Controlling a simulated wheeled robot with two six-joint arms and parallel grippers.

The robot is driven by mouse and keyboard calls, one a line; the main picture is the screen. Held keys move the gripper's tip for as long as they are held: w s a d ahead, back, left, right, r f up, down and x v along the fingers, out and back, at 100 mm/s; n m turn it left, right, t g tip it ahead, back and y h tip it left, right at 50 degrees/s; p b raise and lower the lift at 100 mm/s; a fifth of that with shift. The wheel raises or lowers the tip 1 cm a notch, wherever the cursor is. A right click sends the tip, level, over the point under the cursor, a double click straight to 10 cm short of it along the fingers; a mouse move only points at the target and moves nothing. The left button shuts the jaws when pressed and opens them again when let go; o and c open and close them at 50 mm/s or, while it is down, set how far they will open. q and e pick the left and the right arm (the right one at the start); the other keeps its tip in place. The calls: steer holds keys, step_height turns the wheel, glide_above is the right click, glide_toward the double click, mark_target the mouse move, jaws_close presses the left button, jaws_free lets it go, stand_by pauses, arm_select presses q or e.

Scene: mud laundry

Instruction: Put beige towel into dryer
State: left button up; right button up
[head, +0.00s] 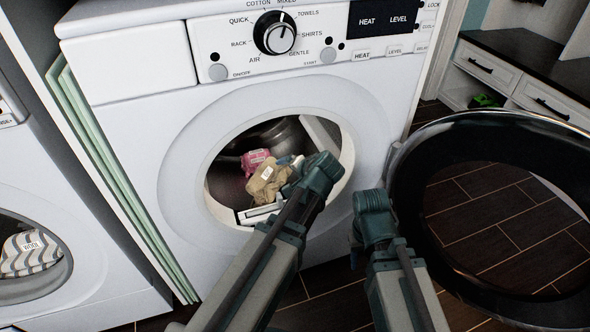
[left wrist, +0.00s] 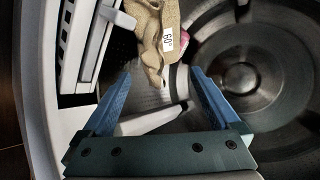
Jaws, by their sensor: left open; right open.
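The dryer (head: 176,180) has its round door (head: 405,215) swung open to the right. The beige towel (head: 268,181) lies bunched inside the drum, in front of a pink cloth (head: 254,160). In the left wrist view, the towel (left wrist: 152,40) with a white "60" tag lies beyond my open left gripper (left wrist: 160,82), apart from both fingers. In the head view, my left gripper (head: 306,172) is at the right side of the dryer opening, partly covering it. My right gripper (head: 371,212) is outside the dryer, between the opening and the door; its fingers are hard to see.
A second machine (head: 60,240) stands at the left, with striped cloth (head: 32,252) behind its round window. Green boards (head: 125,190) stand in the gap between the machines. A white drawer cabinet (head: 505,72) is at the back right. Dark tiled floor shows through the door ring.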

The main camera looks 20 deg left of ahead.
arm_select(q)
steer(key=s+d+f+g+h, duration=0.2)
steer(key=s+d+g, duration=0.1)
steer(key=s+d, duration=0.4)
steer(key=s+d+f+g+h, duration=0.3)
steer(key=s+d, duration=0.3)
steer(key=s, duration=0.7)
steer(key=shift+d+f+g+h, duration=0.3)
steer(key=shift+d+f+g, duration=0.05)
steer(key=shift+d+g, duration=0.05)
arm_select(e)
steer(key=shift+s+d+r, duration=0.2)
steer(key=shift+d+r, duration=0.4)
arm_select(q)
steer(key=shift+r, duration=0.1)
arm_select(e)
steer(key=shift+r, duration=0.1)
arm_select(q)
step_height(320, 180, up, 44)
steer(key=p, duration=4.4)
arm_select(e)
step_height(320, 180, up, 44)
arm_select(q)
steer(key=shift+c, duration=0.3)
